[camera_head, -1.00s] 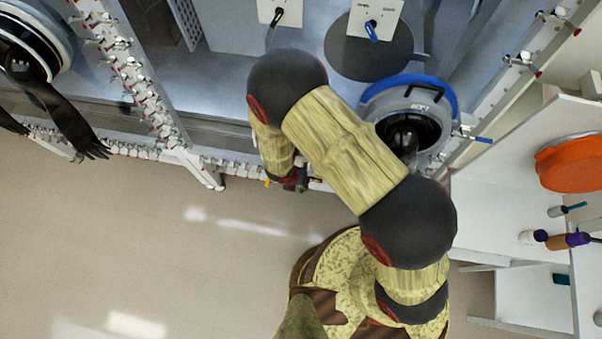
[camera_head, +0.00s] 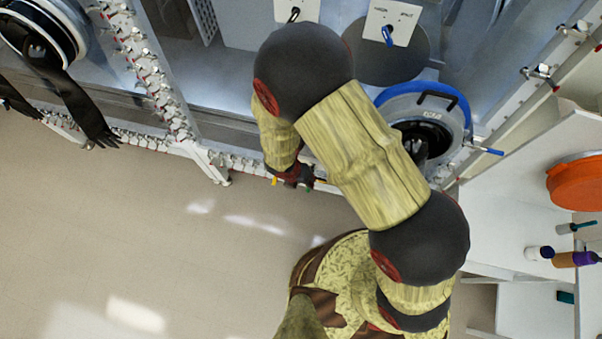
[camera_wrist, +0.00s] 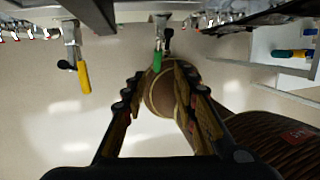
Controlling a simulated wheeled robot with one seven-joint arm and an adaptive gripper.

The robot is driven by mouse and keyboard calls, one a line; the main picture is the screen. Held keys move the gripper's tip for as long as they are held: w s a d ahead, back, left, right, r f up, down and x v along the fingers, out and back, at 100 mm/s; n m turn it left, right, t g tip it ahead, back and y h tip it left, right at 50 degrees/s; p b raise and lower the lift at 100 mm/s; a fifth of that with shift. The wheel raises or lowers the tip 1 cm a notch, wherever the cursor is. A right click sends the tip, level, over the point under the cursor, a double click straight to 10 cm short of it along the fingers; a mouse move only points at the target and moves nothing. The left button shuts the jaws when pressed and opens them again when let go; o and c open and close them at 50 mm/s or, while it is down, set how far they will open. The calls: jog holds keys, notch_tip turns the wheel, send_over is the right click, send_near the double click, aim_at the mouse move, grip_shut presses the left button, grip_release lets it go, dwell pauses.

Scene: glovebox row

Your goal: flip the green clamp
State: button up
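The green clamp (camera_wrist: 157,58) hangs from the frame edge near the top centre of the wrist view, its green handle pointing down toward the camera. A dark-tipped part is beside it on the right. My gripper (camera_wrist: 160,76) is open, its two fingers apart, with the green handle in line with the gap between them. I cannot tell whether the handle is between the tips or beyond them. In the head view my gripper (camera_head: 300,177) is small and partly hidden by my arm at the lower frame rail.
A yellow-handled clamp (camera_wrist: 84,76) hangs left of the green one. More clamps line the glovebox frame (camera_head: 152,70). A blue-rimmed round port (camera_head: 465,112) is to the right, and black gloves (camera_head: 80,110) hang at the left. The floor (camera_head: 90,230) is clear.

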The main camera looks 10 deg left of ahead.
jog(key=v, duration=0.5)
jog(key=shift+f, duration=0.15)
